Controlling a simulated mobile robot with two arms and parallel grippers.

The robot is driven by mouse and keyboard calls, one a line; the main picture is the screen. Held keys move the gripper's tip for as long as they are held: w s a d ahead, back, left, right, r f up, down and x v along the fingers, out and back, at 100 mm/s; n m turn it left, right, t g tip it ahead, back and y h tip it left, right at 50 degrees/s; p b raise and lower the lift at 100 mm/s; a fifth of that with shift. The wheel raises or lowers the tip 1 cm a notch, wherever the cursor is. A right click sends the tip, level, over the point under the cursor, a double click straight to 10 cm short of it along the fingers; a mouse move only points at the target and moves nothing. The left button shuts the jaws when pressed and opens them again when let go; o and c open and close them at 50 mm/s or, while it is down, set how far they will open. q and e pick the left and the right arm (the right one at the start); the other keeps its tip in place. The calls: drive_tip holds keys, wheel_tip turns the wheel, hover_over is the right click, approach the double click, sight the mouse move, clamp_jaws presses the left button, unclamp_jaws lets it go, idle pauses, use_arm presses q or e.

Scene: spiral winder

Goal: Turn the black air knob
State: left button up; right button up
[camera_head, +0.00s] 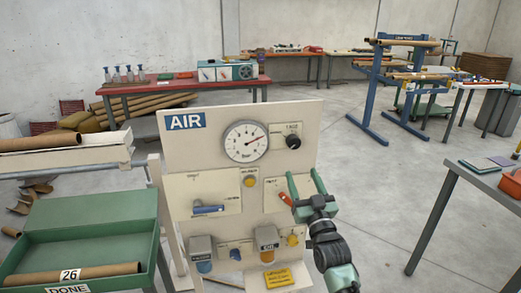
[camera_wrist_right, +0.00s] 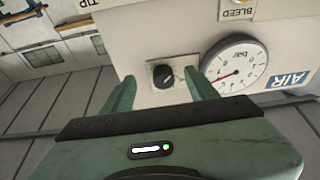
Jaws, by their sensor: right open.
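The black air knob (camera_head: 293,142) sits on a small pale plate at the upper right of the upright AIR panel (camera_head: 225,189), right of the round gauge (camera_head: 246,141). My right gripper (camera_head: 303,174) is open and empty, lower than the knob in the head view, its fingers pointing up. In the right wrist view the knob (camera_wrist_right: 163,76) shows between the two spread fingertips of the gripper (camera_wrist_right: 162,88), apart from them. The white line on the knob is slanted there. My left gripper is not in view.
The panel also carries a blue-handled valve (camera_head: 208,209), a yellow button (camera_head: 250,181) and lower filter units. A green tray (camera_head: 85,225) with a cardboard tube stands at left. A grey table (camera_head: 480,190) is at right, with open floor between.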

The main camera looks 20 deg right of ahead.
sight(295, 146)
drive_tip(key=shift+t, duration=0.4)
drive_tip(key=w+r, duration=0.2)
drive_tip(key=w, duration=0.1)
drive_tip(key=w+d+r+p, duration=0.1)
drive_tip(key=w+r, duration=0.2)
drive_tip(key=shift+d+r, duration=0.1)
drive_tip(key=shift+r, duration=0.2)
drive_tip(key=shift+w+d+r, duration=0.1)
drive_tip(key=shift+w+r, duration=0.05)
drive_tip(key=shift+w, duration=0.3)
clamp_jaws()
